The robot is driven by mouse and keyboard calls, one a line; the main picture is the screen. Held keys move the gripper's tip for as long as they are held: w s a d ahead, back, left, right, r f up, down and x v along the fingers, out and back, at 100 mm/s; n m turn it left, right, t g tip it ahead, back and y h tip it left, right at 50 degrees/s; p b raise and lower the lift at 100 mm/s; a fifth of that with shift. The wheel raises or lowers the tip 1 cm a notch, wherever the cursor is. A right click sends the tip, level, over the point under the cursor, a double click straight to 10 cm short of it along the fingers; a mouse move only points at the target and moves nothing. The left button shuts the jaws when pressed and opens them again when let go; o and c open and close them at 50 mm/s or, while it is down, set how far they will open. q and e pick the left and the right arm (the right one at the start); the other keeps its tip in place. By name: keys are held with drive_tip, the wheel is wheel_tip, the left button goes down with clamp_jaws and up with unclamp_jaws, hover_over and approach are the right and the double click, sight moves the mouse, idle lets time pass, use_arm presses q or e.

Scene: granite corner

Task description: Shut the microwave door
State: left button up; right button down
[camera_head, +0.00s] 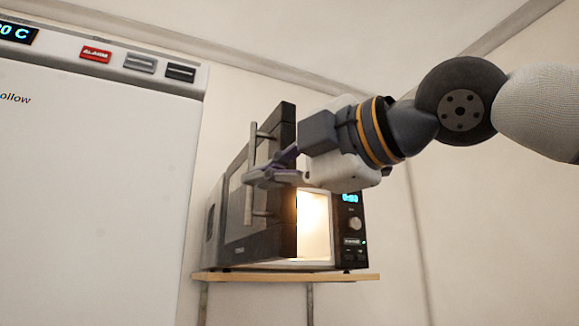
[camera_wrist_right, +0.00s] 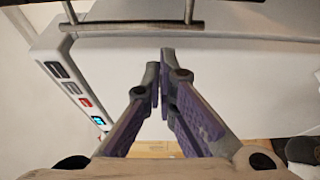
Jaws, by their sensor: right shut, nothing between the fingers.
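The microwave (camera_head: 350,222) stands on a small wooden shelf, its lit cavity (camera_head: 314,228) showing orange-white. Its dark door (camera_head: 272,240) stands open, swung out to the left of the cavity. A long grey bar handle (camera_head: 249,205) runs upright on the door. My right gripper (camera_head: 252,179) is shut and empty and overlaps the handle in the head view; contact is not clear there. In the right wrist view the handle (camera_wrist_right: 125,27) crosses the top of the picture, just beyond the closed fingertips (camera_wrist_right: 160,68), with a gap visible. My left gripper is not in view.
A large white cabinet (camera_head: 95,190) with a red alarm button (camera_head: 96,54) and a display stands left of the microwave. The shelf (camera_head: 290,277) is narrow, its front edge just below the microwave. Pale wall panels lie behind, and the space at the right is open.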

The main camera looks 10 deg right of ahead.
drive_tip(key=w, duration=0.5)
drive_tip(key=shift+d, duration=0.4)
